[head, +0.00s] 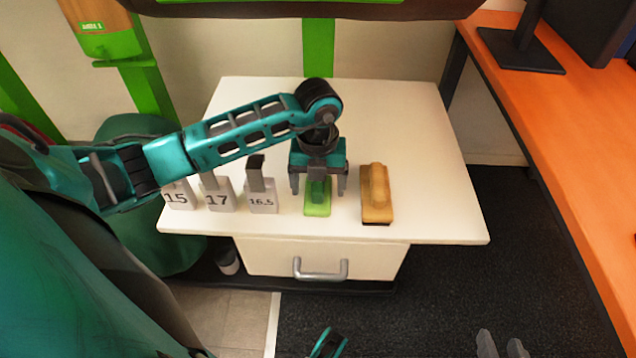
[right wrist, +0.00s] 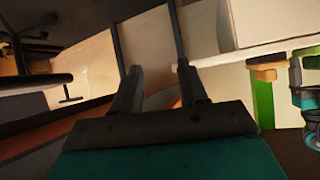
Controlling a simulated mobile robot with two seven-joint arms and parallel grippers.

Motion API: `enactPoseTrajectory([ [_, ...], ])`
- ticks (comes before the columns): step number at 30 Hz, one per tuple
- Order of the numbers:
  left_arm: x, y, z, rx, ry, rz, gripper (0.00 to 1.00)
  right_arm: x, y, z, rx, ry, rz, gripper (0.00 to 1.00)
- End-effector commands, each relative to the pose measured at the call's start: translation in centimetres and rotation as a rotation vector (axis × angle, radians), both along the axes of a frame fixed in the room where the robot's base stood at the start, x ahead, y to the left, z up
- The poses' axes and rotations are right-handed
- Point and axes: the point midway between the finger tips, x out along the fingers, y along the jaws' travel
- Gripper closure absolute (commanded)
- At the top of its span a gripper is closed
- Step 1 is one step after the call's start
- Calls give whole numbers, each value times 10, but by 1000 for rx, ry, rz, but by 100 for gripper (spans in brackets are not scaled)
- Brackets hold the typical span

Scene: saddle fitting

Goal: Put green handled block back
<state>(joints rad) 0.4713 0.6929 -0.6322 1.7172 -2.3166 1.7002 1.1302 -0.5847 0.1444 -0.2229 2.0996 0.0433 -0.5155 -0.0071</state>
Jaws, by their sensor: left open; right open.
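The green handled block (head: 317,209) lies on the white table in the head view, between the 16.5 block and a wooden brush-like block. My left gripper (head: 319,190) is over it, open, with one finger on each side of its handle; I cannot tell whether the fingers touch it. The gripper's palm hides the far part of the block. My right gripper (head: 503,345) is open and empty, low at the bottom right of the head view, away from the table. Its fingers also show in the right wrist view (right wrist: 155,75).
Blocks marked 15 (head: 177,197), 17 (head: 217,199) and 16.5 (head: 262,200) stand left of the gripper. The wooden block (head: 377,193) lies close on the right. The white table (head: 440,200) is clear at right; a drawer handle (head: 320,270) juts out in front. An orange desk (head: 560,120) stands at right.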

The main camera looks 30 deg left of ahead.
Motion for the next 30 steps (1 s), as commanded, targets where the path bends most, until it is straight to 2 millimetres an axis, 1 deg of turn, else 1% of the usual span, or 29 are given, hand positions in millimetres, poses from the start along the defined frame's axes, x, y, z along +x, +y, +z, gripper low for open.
enactPoseTrajectory([
  [1,1,0,11,1,-4,0,17,0,0,4,0,-1,-1,57],
  [3,1,0,25,1,-4,0,17,0,-1,9,-2,-3,-2,57],
  [9,1,0,70,1,-5,-1,17,0,-4,14,-7,-6,-9,57],
  [12,1,0,88,0,-4,-1,17,-2,-6,17,-11,-3,-8,57],
  [15,1,1,102,2,-3,0,17,-2,-7,19,-15,-2,-6,57],
  [18,1,0,111,2,-3,-1,17,-3,-7,21,-18,-2,-3,57],
  [21,0,0,115,1,0,-1,17,-3,-8,22,-18,-2,-3,57],
  [30,0,0,115,1,0,0,17,-3,-8,22,-18,0,-4,57],
])
